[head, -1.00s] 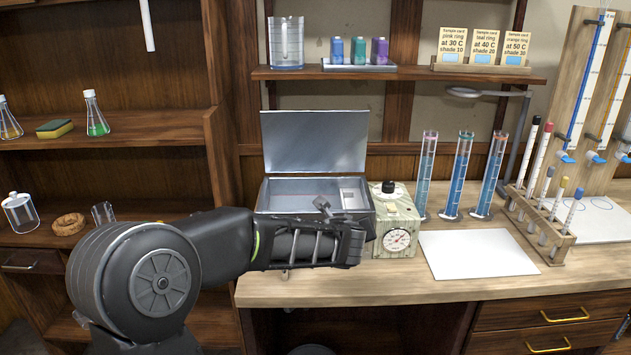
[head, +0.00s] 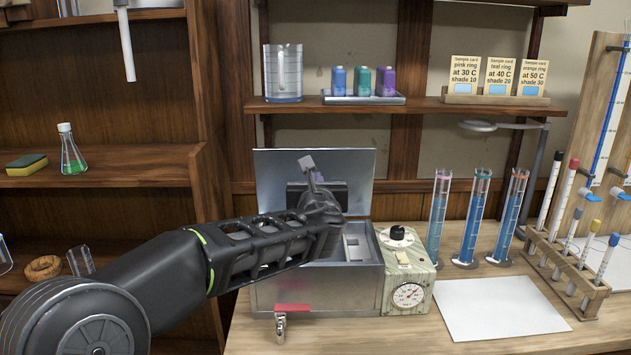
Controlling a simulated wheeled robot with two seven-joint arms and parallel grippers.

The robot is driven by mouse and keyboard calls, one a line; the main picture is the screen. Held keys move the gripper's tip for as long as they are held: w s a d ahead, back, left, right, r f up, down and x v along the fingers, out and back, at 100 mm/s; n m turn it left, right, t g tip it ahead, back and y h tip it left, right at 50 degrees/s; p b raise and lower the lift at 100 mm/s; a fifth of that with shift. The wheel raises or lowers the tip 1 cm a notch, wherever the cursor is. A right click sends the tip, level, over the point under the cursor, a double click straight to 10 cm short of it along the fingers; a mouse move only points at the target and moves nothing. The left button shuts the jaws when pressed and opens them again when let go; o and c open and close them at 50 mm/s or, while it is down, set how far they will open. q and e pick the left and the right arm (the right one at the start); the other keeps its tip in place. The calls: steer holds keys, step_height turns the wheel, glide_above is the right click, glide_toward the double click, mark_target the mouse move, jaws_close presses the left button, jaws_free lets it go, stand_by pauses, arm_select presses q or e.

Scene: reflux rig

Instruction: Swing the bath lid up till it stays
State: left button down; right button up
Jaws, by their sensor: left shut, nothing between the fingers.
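The metal bath (head: 318,291) stands on the bench, with a red-handled tap at its front. Its lid (head: 271,170) stands upright at the back, open, with its inner face toward me. My left gripper (head: 309,172) is in front of the lid, above the open bath, with its fingers shut and empty. I cannot tell whether it touches the lid. My left forearm covers much of the bath's opening. My right gripper is not in view.
A control box with dial (head: 408,295) adjoins the bath's right side. Blue-filled cylinders (head: 471,220), a white sheet (head: 500,307) and a thermometer rack (head: 570,272) stand farther right. A shelf (head: 400,107) runs above the lid.

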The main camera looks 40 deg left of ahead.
arm_select(q)
steer(key=shift+p+x, duration=0.4)
steer(key=shift+x, duration=2.4)
steer(key=shift+r+p+x, duration=0.15)
steer(key=shift+p+x, duration=0.2)
steer(key=shift+x, duration=1.25)
steer(key=shift+r+p+x, duration=0.15)
steer(key=shift+p+x, duration=0.15)
steer(key=shift+x, duration=1.3)
steer(key=shift+s+d+r, duration=0.2)
steer(key=shift+s+d, duration=0.1)
steer(key=shift+s, duration=0.1)
steer(key=s+d+r, duration=0.2)
steer(key=s+d, duration=0.2)
steer(key=s, duration=0.1)
steer(key=shift+s+d+r, duration=0.15)
steer(key=shift+s+r, duration=0.15)
steer(key=shift+s, duration=0.05)
